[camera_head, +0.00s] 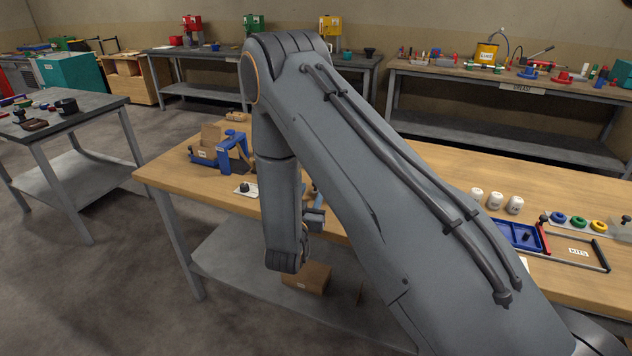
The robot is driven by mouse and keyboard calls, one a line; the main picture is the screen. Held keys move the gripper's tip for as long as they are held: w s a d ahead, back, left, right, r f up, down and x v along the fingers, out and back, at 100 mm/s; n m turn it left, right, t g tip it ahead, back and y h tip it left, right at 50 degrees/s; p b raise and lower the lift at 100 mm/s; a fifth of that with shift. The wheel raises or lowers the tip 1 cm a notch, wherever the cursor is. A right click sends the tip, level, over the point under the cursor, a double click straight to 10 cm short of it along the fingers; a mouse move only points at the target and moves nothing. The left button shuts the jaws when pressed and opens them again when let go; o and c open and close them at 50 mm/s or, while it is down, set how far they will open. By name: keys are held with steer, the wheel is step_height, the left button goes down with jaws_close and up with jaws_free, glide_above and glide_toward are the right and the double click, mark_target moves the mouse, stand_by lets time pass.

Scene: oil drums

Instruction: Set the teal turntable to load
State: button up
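I cannot make out a teal turntable in this view. My grey arm crosses the middle of the picture and hides part of the wooden workbench (390,163) behind it. The arm bends down at the bench's front edge. A small grey part of my gripper (314,218) seems to show beside the wrist, but its fingers are not clear and I cannot tell whether they are open. A small bluish thing behind the arm there is mostly hidden.
On the bench, a blue frame (234,151) stands at left, with a white plate (245,190) nearby. At right are several white cups (495,201), a blue tray (517,236) and coloured rings (578,222). A brown box (306,278) sits below. Floor at left is clear.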

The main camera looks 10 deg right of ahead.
steer(key=p+x, duration=0.1)
steer(key=x, duration=0.4)
steer(key=shift+w+d, duration=0.15)
steer(key=shift+w, duration=0.15)
steer(key=shift+c, duration=0.4)
jaws_close()
